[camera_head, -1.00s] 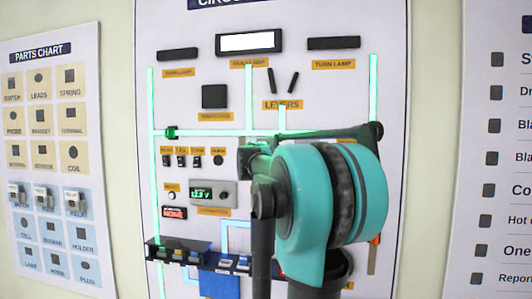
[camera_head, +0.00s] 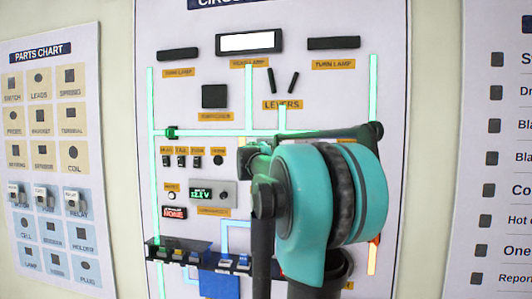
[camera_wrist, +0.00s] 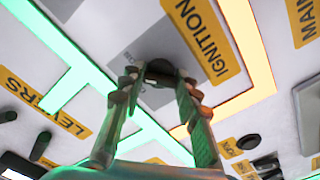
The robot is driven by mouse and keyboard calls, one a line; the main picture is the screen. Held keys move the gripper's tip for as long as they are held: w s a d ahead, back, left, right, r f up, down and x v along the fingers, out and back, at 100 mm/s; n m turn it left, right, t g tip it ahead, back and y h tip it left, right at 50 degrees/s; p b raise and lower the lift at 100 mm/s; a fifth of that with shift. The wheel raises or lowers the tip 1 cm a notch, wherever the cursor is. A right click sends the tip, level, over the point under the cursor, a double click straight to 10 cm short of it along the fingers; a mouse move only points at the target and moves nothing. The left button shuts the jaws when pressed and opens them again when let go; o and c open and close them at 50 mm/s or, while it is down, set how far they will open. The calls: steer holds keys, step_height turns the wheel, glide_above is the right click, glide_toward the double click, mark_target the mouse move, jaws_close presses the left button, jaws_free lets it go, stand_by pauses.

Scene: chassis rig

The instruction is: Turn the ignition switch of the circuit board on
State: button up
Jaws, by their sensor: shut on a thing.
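The circuit board (camera_head: 225,110) stands upright ahead in the head view, with lit green strips. In the wrist view the dark round ignition switch (camera_wrist: 158,72) sits beside the yellow IGNITION label (camera_wrist: 203,38). My gripper (camera_wrist: 160,82) has one finger on each side of the switch and is shut on it. The fingers cover part of the switch, so its exact angle is hard to tell. In the head view my teal and black arm hides the switch. An orange strip (camera_wrist: 250,60) glows beside the IGNITION label in the wrist view; an orange strip (camera_head: 373,256) also glows in the head view.
A white lamp panel (camera_head: 249,42) is bright at the board's top. A parts chart (camera_head: 50,160) hangs on the left and a text board (camera_head: 499,150) on the right.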

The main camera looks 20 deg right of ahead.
steer(key=shift+m, duration=1.1)
steer(key=o, duration=1.1)
steer(key=shift+s, duration=0.1)
steer(key=v, duration=1.2)
